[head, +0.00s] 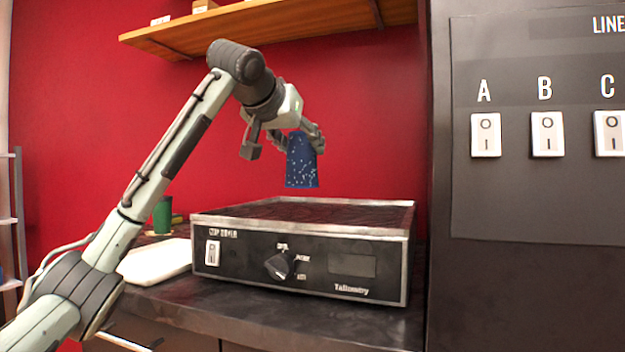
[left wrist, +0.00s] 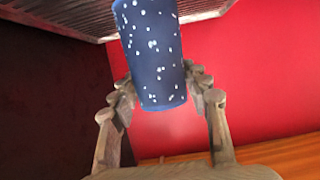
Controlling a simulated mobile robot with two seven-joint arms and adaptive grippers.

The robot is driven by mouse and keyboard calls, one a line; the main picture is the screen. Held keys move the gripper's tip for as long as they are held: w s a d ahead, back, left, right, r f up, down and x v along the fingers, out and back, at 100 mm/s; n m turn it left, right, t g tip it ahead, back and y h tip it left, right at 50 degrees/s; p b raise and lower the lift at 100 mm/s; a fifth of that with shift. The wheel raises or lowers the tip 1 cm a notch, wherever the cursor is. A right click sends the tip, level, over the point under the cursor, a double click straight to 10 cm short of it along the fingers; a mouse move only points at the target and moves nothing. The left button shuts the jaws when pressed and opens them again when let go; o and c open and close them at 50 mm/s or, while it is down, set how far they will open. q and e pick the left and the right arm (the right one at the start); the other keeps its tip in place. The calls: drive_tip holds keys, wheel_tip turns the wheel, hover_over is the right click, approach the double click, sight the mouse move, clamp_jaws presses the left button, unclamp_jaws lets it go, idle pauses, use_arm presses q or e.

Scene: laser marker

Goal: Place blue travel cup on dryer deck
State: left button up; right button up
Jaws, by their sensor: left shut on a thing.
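The blue travel cup (head: 302,165) is dark blue with white speckles. My left gripper (head: 300,140) is shut on it and holds it in the air above the dryer deck, with a gap below the cup. In the left wrist view the cup (left wrist: 152,55) sits between the two fingers of the left gripper (left wrist: 160,98). The dryer deck (head: 330,213) is the dark, metal-rimmed top of a black box labelled "CUP DRYER". It looks bare. My right gripper is not in view.
The dryer stands on a dark counter (head: 270,317). A green cup (head: 162,215) and a white flat object (head: 155,261) are left of it. A wooden shelf (head: 270,32) is above. A dark panel with switches (head: 545,135) stands at the right.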

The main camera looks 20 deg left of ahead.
sight(311, 155)
use_arm(q)
drive_tip(key=x, duration=0.4)
drive_tip(key=shift+d+f, duration=0.25)
drive_tip(key=shift+d, duration=0.1)
wheel_tip(311, 155, down, 4)
drive_tip(key=shift+f+b, duration=0.1)
drive_tip(key=shift+b, duration=0.2)
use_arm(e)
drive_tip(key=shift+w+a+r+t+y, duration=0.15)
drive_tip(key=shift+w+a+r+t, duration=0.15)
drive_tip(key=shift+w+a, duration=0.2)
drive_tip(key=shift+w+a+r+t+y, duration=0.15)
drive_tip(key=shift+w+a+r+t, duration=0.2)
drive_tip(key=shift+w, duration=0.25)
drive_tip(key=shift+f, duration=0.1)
use_arm(q)
drive_tip(key=o, duration=1.3)
drive_tip(key=shift+c, duration=0.2)
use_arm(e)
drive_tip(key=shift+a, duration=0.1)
